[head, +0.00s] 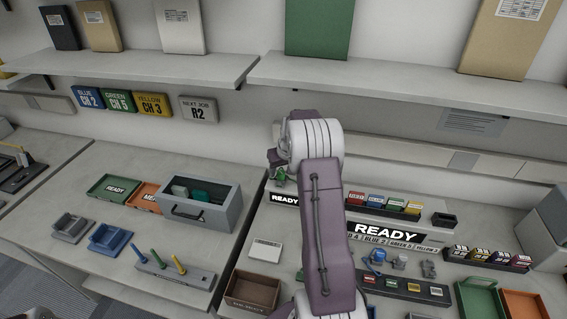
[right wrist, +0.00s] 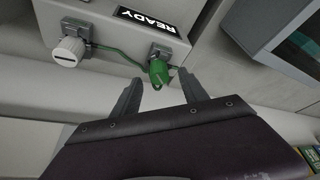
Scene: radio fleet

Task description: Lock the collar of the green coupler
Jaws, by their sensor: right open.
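The green coupler (right wrist: 159,71) sits at a socket on the grey box with the READY label, in the right wrist view. A green cable runs from it to the left. In the head view the green coupler (head: 280,176) is a small green shape beside my right gripper, partly hidden by my arm. My right gripper (right wrist: 160,88) is open, its two fingers on either side of the coupler and apart from it. Whether its collar is turned cannot be told. My left gripper is not in view.
A white knob (right wrist: 68,52) stands on the same box, left of the coupler. A grey drawer box (head: 226,213) stands left of my right arm in the head view. Several small radios and blocks crowd the bench on the right. A shelf (head: 420,95) runs above.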

